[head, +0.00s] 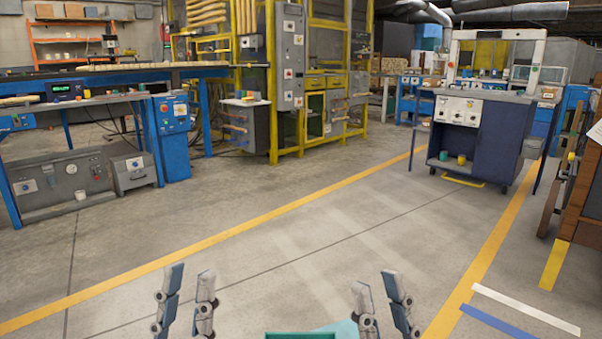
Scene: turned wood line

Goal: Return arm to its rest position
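My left gripper (191,274) shows at the bottom of the head view, left of centre. Its two fingers point up in the picture and stand apart, with bare floor between them. My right gripper (374,280) shows at the bottom, right of centre. Its fingers also stand apart with nothing between them. Both grippers are empty and touch nothing that I can see. The arms behind them are out of the picture.
Open concrete floor (300,225) with yellow lines lies ahead. A blue workbench (110,98) stands left, a yellow-framed machine (273,85) at the back, a dark blue cabinet (488,145) at right. A wooden crate (590,185) stands at the right edge. A green edge (300,336) shows at bottom centre.

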